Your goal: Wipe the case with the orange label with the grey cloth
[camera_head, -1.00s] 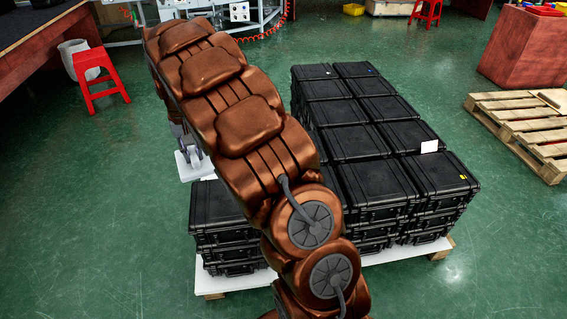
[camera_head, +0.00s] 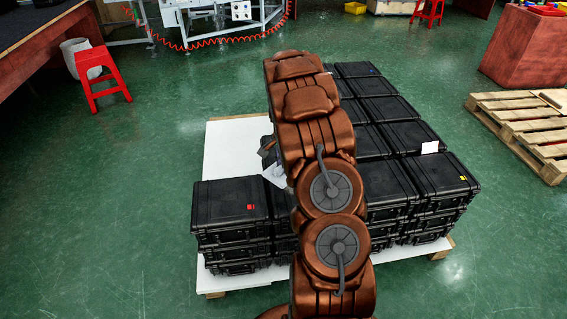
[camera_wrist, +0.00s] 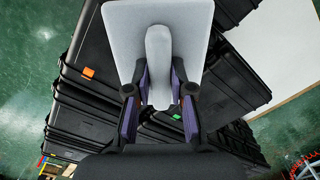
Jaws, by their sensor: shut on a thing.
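In the wrist view this case (camera_wrist: 92,42) is at upper left, partly behind the cloth. My gripper (camera_wrist: 159,82) is shut on the grey cloth (camera_wrist: 120,17), a pale flat sheet with a folded ridge between the fingers. In the head view only a pale corner of the cloth (camera_head: 274,173) shows beside my arm, right of the labelled case. Contact between cloth and case cannot be told.
Several stacks of black cases (camera_head: 400,140) stand on a white-topped pallet (camera_head: 225,150), bare at back left. One nearby case bears a green label (camera_wrist: 176,116). A red stool (camera_head: 100,75) and a wooden pallet (camera_head: 520,120) stand apart. Green floor around is clear.

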